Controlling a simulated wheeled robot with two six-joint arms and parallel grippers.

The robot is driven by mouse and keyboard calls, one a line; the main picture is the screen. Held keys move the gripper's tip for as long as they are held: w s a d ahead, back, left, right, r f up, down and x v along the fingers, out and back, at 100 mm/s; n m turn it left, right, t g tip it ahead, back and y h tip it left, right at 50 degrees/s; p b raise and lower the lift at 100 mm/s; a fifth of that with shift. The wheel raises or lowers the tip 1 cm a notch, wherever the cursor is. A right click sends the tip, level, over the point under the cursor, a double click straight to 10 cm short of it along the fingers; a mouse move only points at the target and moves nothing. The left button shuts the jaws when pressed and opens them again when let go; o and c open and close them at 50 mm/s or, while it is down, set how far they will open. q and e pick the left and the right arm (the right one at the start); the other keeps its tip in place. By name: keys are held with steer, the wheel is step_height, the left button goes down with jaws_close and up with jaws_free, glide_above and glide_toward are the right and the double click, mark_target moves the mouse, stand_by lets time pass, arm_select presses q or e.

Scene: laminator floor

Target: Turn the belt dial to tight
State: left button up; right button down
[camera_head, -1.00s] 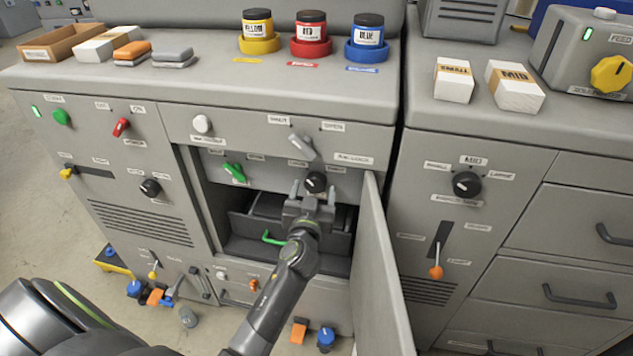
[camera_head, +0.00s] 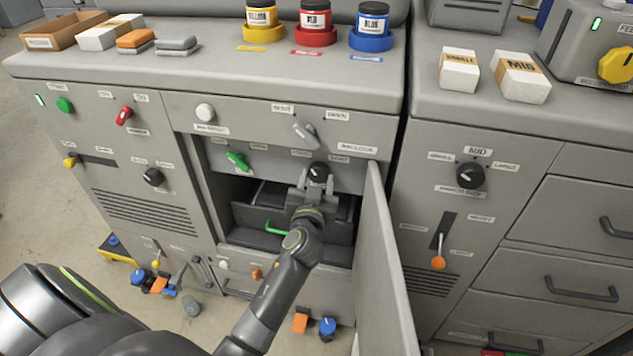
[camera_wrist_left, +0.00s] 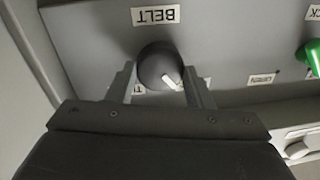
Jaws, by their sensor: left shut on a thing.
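The belt dial (camera_head: 318,171) is a round black knob on the panel inside the open compartment of the grey machine. In the left wrist view the dial (camera_wrist_left: 158,62) sits under an upside-down BELT label (camera_wrist_left: 156,15). Its white pointer aims to the lower right there, toward the side away from the partly hidden label starting "TI" at lower left. My left gripper (camera_head: 317,182) has one finger on each side of the dial and is shut on it. The fingers partly cover the labels beside the dial. My right gripper is not in view.
The open door (camera_head: 385,262) stands close to the right of my left arm. A green switch (camera_head: 237,160) is left of the dial, and a grey lever (camera_head: 305,133) is above it. A green handle (camera_head: 276,229) lies below in the compartment.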

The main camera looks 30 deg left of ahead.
arm_select(q)
steer(key=shift+m+b, duration=0.4)
steer(key=shift+m, duration=1.5)
steer(key=m, duration=0.3)
steer(key=shift+m+t+b, duration=0.3)
steer(key=shift+m+b, duration=0.1)
steer(key=m, duration=0.3)
steer(key=shift+m+h, duration=0.4)
steer(key=shift+m+t, duration=0.3)
steer(key=shift+m, duration=0.6)
steer(key=shift+m+p, duration=0.3)
steer(key=shift+m, duration=1.1)
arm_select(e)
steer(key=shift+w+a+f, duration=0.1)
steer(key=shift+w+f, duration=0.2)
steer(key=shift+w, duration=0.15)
arm_select(q)
steer(key=shift+m, duration=0.3)
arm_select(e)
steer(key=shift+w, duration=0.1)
